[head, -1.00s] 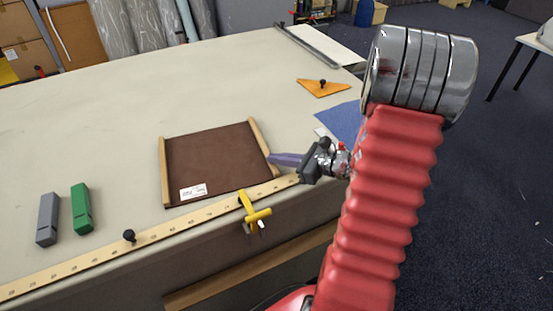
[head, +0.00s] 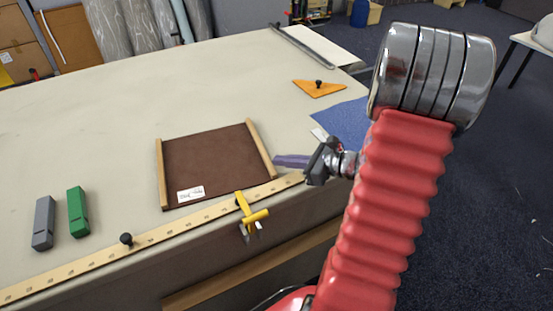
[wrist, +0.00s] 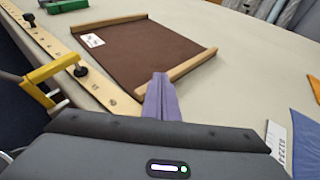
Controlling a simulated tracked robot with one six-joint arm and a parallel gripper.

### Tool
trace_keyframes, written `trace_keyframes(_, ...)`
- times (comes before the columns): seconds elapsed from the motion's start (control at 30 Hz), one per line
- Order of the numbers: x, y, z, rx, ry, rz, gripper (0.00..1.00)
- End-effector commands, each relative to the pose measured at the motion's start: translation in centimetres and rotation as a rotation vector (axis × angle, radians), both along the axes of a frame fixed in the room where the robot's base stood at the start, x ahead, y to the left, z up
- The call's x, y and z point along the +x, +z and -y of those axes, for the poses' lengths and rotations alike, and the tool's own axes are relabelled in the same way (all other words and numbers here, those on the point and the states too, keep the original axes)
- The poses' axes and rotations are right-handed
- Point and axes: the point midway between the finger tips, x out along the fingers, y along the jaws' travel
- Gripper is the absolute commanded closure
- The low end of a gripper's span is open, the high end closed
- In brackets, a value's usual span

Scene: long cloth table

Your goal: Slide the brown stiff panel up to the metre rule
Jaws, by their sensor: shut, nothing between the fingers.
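The brown panel (head: 210,160) lies flat on the table with a pale wooden strip along its left and right sides and a white label at its near left corner. The metre rule (head: 85,262) runs along the near table edge. The panel's near right corner is very close to the rule; a wider gap shows at the near left corner. My gripper (head: 275,160) is shut and empty, its purple fingers beside the right strip. In the wrist view the fingertips (wrist: 160,77) overlap the near strip (wrist: 178,71); I cannot tell whether they touch it.
A yellow clamp (head: 248,214) grips the table edge at the rule, and a black knob (head: 126,239) stands on it. Grey (head: 43,222) and green (head: 77,212) blocks lie left of the panel. An orange triangle (head: 318,89) and blue cloth (head: 345,122) lie right. Beyond the panel is clear.

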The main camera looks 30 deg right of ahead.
Motion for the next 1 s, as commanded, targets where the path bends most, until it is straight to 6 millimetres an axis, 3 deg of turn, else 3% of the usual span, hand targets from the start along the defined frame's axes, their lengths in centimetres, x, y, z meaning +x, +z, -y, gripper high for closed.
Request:
trace_keyframes(0.6, -7.1, 0.0, 3.9, -0.001, -0.002, 0.002, 1.0)
trace_keyframes(1.0, -8.2, 0.0, 4.5, -0.001, 0.002, 0.001, 1.0)
